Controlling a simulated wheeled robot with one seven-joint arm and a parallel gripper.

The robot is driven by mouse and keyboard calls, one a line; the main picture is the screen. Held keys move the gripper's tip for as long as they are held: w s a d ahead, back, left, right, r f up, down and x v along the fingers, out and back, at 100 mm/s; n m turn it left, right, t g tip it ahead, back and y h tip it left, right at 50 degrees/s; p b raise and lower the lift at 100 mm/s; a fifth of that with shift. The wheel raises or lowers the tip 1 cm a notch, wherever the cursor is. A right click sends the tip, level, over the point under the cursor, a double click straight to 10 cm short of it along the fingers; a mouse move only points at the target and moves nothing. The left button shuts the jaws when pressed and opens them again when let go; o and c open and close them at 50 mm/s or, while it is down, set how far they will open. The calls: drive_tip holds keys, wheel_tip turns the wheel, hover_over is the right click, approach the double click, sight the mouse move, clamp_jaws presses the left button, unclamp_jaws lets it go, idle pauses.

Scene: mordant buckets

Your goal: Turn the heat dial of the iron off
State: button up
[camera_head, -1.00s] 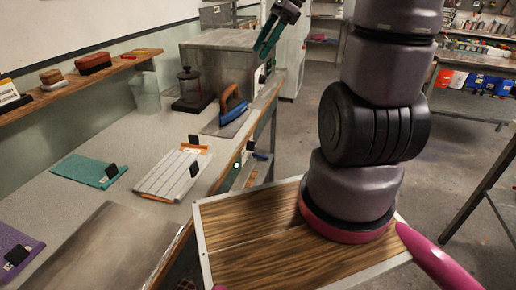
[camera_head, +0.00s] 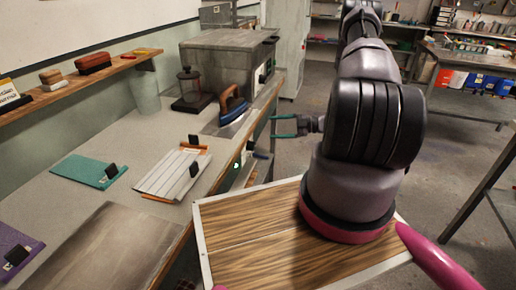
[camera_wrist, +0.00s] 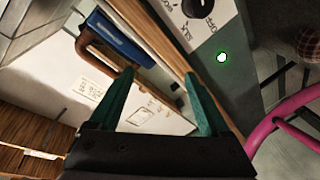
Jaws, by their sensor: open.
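The iron (camera_head: 234,112), blue with a brown handle, rests on a metal plate near the bench's right edge in the head view. A blue body with a brown handle, apparently the iron (camera_wrist: 122,38), shows at upper left in the wrist view. A heat dial on it cannot be made out. A black round knob (camera_wrist: 197,7) on a pale marked panel is cut by the wrist view's top edge; I cannot tell what it belongs to. My gripper (camera_head: 275,127) has teal fingers, open and empty, beside the bench's right edge and apart from the iron. Its fingers also show in the wrist view (camera_wrist: 160,75).
A pink curved bar (camera_wrist: 275,125) is at right in the wrist view.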

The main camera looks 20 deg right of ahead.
sight(251, 146)
wheel_tip(251, 146, down, 11)
drive_tip(key=s+d+m+t+h, duration=0.1)
drive_tip(key=s+d+m+t, duration=0.1)
drive_tip(key=m+t, duration=0.5)
drive_tip(key=w+a+m+g, duration=0.2)
drive_tip(key=w+a, duration=0.4)
drive_tip(key=a, duration=0.2)
drive_tip(key=shift+a, duration=0.2)
drive_tip(key=shift+f, duration=0.1)
drive_tip(key=shift+c, duration=0.3)
clamp_jaws()
